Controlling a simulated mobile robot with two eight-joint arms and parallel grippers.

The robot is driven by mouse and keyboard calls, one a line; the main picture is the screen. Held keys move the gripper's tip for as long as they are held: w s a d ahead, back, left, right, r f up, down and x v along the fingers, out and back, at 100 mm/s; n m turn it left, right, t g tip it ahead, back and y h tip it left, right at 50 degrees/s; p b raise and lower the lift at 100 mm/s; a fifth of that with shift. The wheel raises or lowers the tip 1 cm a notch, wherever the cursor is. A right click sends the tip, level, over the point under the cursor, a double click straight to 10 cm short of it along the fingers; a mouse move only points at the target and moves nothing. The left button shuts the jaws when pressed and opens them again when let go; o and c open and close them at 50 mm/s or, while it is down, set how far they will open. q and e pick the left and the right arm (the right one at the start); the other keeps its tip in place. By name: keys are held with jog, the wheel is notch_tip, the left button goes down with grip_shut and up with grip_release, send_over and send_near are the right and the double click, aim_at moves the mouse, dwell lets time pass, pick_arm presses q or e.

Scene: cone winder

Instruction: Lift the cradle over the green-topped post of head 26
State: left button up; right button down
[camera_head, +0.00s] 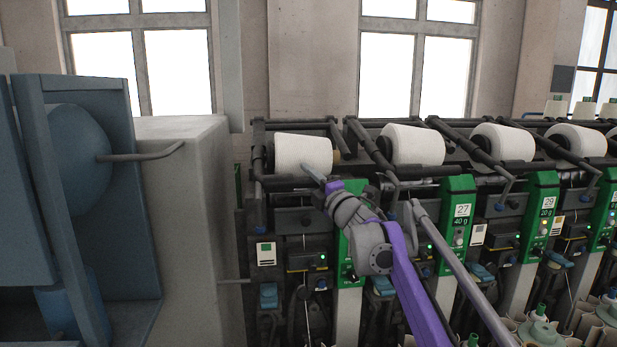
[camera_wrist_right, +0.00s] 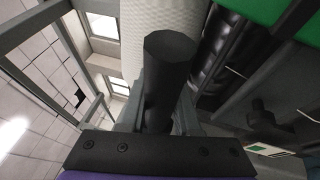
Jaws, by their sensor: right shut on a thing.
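My right gripper (camera_head: 333,188), on its purple and grey arm, is at the leftmost winding head in the head view. It is shut on the grey cradle handle (camera_head: 313,173), just below a white yarn cone (camera_head: 302,153). In the right wrist view the dark round end of the handle (camera_wrist_right: 168,62) stands between the fingers of my gripper (camera_wrist_right: 162,118). The green-topped post (camera_head: 350,262) of this head is partly hidden behind my arm, and its number cannot be read. My left gripper is not in view.
The neighbouring green post (camera_head: 457,225) reads 27 and stands close on the right. A long grey bar (camera_head: 455,265) slants down right of my arm. A grey housing (camera_head: 190,230) stands to the left. More cones (camera_head: 412,145) line up rightward.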

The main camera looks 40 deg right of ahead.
jog(key=r+p, duration=0.2)
jog(key=r, duration=0.1)
jog(key=s+r+p, duration=0.1)
jog(key=r+p, duration=0.1)
jog(key=r, duration=0.1)
jog(key=r+p, duration=0.2)
jog(key=r, duration=0.1)
jog(key=shift+s+a+r, duration=0.1)
jog(key=shift+s+a, duration=0.05)
jog(key=shift+a, duration=0.2)
jog(key=c, duration=0.6)
grip_release()
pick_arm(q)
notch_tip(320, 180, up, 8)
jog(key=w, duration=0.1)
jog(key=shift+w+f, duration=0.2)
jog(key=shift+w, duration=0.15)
pick_arm(e)
jog(key=shift+s, duration=0.1)
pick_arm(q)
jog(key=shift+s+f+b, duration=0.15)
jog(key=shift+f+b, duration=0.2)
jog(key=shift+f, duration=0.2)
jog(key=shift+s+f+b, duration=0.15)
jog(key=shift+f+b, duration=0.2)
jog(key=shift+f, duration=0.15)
pick_arm(e)
jog(key=v, duration=1)
jog(key=shift+s, duration=0.35)
